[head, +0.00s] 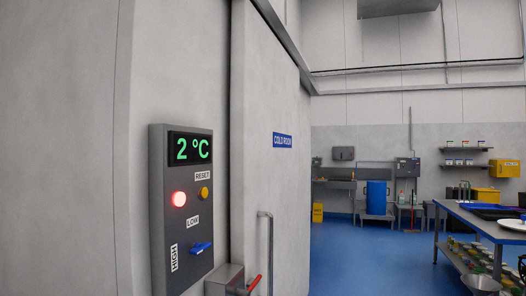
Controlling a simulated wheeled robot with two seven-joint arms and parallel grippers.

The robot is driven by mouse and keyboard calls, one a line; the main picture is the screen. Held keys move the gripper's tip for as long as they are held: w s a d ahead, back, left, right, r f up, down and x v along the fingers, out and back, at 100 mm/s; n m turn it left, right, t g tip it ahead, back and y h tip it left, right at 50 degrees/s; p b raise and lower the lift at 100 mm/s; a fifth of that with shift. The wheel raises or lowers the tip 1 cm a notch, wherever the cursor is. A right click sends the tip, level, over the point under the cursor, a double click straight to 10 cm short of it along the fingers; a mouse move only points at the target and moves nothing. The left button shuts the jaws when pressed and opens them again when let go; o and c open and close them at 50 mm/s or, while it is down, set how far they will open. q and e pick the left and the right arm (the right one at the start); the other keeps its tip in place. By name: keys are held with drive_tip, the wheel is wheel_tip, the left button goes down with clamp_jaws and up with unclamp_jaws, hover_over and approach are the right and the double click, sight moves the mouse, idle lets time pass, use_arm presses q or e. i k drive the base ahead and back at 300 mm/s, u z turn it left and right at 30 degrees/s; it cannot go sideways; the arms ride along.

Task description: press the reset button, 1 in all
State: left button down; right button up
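A grey control panel (182,240) is fixed to the pale wall at the left in the head view. Its display (190,149) reads 2 °C in green. The yellow reset button (203,193) is on the panel's right side, under a RESET label (202,175). A red lamp (179,199) glows to the left of the button. A blue lever (201,248) is lower down, near labels LOW and HIGH. Neither of my grippers shows in the view, and nothing covers the button.
A door marked COLD ROOM (283,140) stands right of the panel, with a metal handle (265,225). A red-handled lever (254,283) sits on a grey box below. A table (470,222) stands at the right. The blue floor (375,265) between is clear.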

sight(205, 192)
drive_tip(key=z, duration=0.35)
drive_tip(key=i, duration=0.65)
drive_tip(key=u, duration=0.55)
drive_tip(key=i, duration=0.55)
drive_tip(key=u, duration=0.55)
